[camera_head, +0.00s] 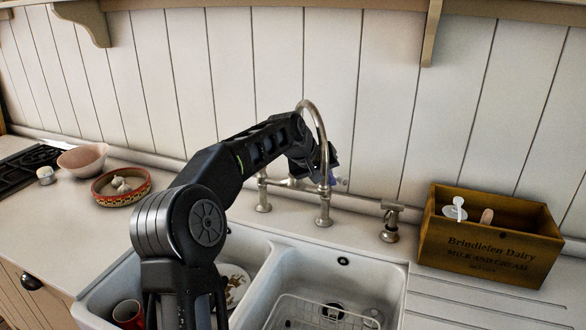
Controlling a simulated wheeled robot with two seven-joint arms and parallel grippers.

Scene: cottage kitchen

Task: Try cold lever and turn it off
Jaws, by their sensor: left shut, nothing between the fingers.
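A metal bridge tap (324,205) with a tall curved spout stands behind the double white sink. My left arm reaches up from the bottom and across to the tap. My left gripper (328,172) is shut and empty, at the right side of the spout near the tap's right-hand handle. A small pale handle end (341,182) shows just beside the gripper; whether they touch I cannot tell. The arm covers part of the tap's left side and the spout's outlet, so I cannot see whether water runs. My right gripper is out of view.
A wooden crate (490,262) stands right of the sink, near a small metal fitting (391,222). A wire rack (300,312) sits in the right basin; a red cup (128,314) and plate (236,285) are in the left. Bowls (83,160) stand on the left counter.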

